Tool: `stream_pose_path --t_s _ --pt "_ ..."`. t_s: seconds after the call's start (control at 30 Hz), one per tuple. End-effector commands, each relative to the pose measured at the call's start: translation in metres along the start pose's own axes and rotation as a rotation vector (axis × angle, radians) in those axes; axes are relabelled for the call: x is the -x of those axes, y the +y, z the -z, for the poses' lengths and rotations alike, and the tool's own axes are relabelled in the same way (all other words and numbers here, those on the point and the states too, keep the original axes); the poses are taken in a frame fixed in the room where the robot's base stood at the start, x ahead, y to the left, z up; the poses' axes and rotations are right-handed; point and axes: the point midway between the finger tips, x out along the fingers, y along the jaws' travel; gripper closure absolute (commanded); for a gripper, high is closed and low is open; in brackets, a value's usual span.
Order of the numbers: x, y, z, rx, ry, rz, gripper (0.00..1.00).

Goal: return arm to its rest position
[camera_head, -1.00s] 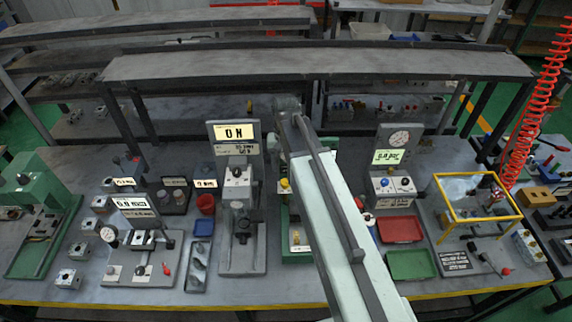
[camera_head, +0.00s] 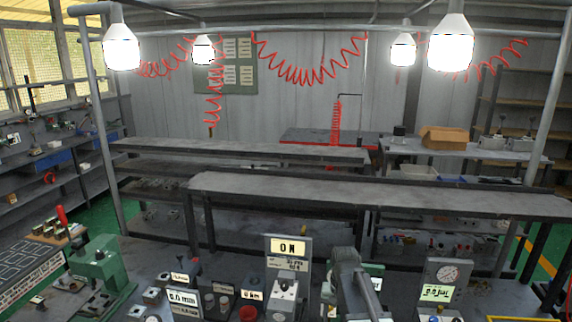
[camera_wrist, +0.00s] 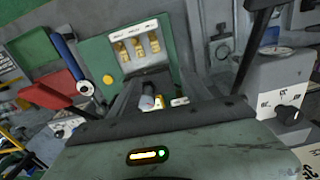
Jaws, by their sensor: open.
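My gripper (camera_wrist: 155,90) shows in the wrist view with its two dark fingers spread apart. It is open and I see nothing held between them. Beyond the fingers is a green-framed grey panel (camera_wrist: 138,47) with several yellow-brass parts. In the head view my arm rises from the bottom edge, right of centre, over the bench; its fingertips are not visible there. A grey station with an "ON" display (camera_head: 290,246) stands just left of my arm. A gauge station (camera_head: 441,280) stands to its right.
In the head view a green machine (camera_head: 100,270) stands at lower left. A long grey shelf (camera_head: 380,196) crosses behind the bench.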

Motion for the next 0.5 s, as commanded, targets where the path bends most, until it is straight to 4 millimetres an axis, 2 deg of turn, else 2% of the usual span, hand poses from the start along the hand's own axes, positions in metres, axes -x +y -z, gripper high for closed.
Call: stream_pose_path --t_s 0.07,0.1,0.27,0.37,0.5 --pt "0.000 0.000 0.000 0.000 0.000 0.000 0.45" --pt "-0.011 0.000 0.000 0.000 0.000 0.000 0.45" --pt "-0.030 0.006 -0.004 -0.007 0.000 0.000 0.45" --pt "-0.045 0.010 -0.013 -0.008 0.000 0.000 0.45" --pt "-0.072 0.016 -0.036 0.012 0.000 0.000 0.45"
